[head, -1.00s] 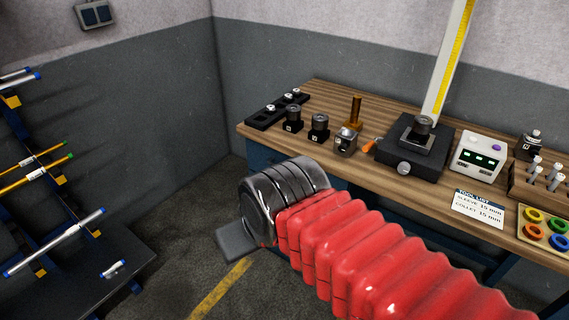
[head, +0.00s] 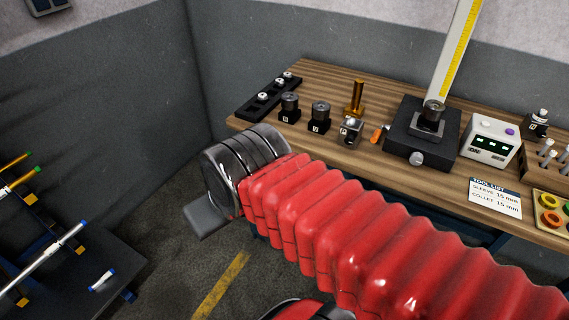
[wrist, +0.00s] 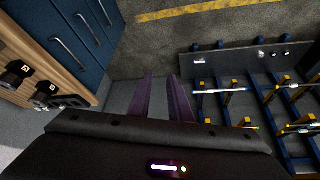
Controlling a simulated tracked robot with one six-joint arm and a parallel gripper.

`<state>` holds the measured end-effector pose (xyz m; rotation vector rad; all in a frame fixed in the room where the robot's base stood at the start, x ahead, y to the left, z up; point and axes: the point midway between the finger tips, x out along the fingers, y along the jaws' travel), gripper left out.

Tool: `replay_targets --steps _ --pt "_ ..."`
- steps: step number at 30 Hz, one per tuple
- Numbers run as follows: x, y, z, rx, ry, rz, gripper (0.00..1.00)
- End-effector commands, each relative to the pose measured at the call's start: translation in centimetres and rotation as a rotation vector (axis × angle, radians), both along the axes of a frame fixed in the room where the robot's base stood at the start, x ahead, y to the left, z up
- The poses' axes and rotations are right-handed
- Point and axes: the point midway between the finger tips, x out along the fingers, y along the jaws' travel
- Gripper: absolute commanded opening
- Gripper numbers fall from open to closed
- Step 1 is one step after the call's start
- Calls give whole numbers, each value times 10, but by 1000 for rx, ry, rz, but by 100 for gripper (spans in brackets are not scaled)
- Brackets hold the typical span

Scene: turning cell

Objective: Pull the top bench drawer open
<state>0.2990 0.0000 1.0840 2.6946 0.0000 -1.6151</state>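The blue bench drawers show at the upper left of the wrist view, on their side, each with a silver bar handle. The top bench drawer (wrist: 55,32), closest to the wooden top, looks closed. Its handle (wrist: 68,55) is free. My gripper (wrist: 164,78) has two purple-grey fingers with a clear gap between them, and nothing is in it. It is to the right of the drawer handles in the wrist view, apart from them, over the floor. In the head view my red arm hides the drawer fronts, and the fingers cannot be seen.
The wooden bench top (head: 330,80) carries tool holders, a black height gauge base (head: 400,145), a white readout box (head: 490,140) and a tool list card (head: 495,198). A bar rack (wrist: 235,95) stands opposite the drawers. The floor (wrist: 150,55) between is clear.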

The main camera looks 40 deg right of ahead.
Motion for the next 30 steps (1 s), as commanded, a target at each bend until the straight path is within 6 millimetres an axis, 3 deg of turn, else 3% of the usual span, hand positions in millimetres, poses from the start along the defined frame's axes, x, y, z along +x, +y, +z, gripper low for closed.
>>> replay_targets --steps 8,13,17,30 --pt "0 0 0 0 0 -2 18" --pt "13 -7 -4 6 -14 -42 18" --pt "36 -17 -11 18 -47 -121 18" --pt "133 -99 -56 114 -238 -482 18"
